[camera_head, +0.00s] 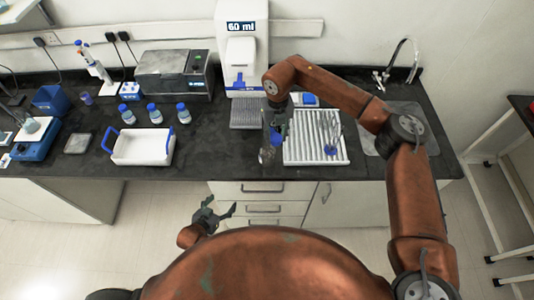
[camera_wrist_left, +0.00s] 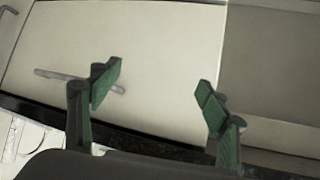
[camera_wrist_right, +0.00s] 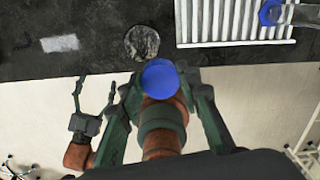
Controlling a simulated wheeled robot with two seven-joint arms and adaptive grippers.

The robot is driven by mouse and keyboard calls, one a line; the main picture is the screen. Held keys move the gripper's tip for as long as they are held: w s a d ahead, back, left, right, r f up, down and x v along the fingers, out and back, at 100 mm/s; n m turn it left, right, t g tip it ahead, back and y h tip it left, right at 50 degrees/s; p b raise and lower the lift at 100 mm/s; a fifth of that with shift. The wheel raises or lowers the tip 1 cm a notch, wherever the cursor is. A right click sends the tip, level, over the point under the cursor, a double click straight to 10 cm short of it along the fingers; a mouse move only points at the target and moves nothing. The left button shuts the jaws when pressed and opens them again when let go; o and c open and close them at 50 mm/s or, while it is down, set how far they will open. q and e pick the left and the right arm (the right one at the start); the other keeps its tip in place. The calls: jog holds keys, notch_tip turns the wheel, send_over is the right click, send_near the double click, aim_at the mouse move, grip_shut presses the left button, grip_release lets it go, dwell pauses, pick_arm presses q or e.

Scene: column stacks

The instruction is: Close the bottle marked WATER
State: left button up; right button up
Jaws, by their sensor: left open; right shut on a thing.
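My right gripper (camera_wrist_right: 160,90) is shut on a blue cap (camera_wrist_right: 159,74) and holds it above the bench. In the right wrist view a round, clear, open-looking vessel (camera_wrist_right: 141,42) stands just beyond the cap, apart from it in the picture. In the head view this vessel (camera_head: 266,156) is near the bench's front edge, below and slightly left of the right gripper (camera_head: 277,130). I take it for the bottle, but no WATER marking is readable. My left gripper (camera_head: 214,212) is open and empty, low in front of the drawers; the left wrist view shows its spread fingers (camera_wrist_left: 158,100).
A white ribbed rack (camera_head: 300,150) with a blue-collared glass item (camera_head: 331,148) stands right of the vessel. A white dispenser (camera_head: 242,60) marked 60 ml is behind. A white tray (camera_head: 140,161) and several blue-capped bottles (camera_head: 154,114) are left. The bench between tray and vessel is clear.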

pick_arm(q)
jog(key=w+d+r+t+h, duration=0.15)
jog(key=d+r, duration=0.25)
jog(key=r, duration=0.9)
pick_arm(e)
jog(key=a+m, duration=0.1)
jog(key=m, duration=0.1)
jog(key=w+a+r+m, duration=0.1)
jog(key=m, duration=0.1)
jog(key=w+a+r+m+p, duration=0.1)
jog(key=m, duration=0.1)
jog(key=shift+w+a+m, duration=0.15)
jog(key=shift+a+m, duration=0.05)
jog(key=shift+m, duration=0.2)
jog(key=shift+d+f, duration=0.1)
pick_arm(q)
jog(key=m+t+h, duration=0.3)
jog(key=h, duration=0.2)
send_near(267, 152)
jog(key=shift+w+a+f, duration=0.15)
jog(key=shift+a+f, duration=0.05)
jog(key=shift+f, duration=0.7)
jog(key=shift+w+a+f, duration=0.1)
jog(key=shift+a+f, duration=0.1)
jog(key=shift+f, duration=0.7)
jog(key=x, duration=1.2)
jog(key=shift+w+a, duration=0.1)
jog(key=shift+w, duration=0.05)
jog(key=shift+c, duration=0.7)
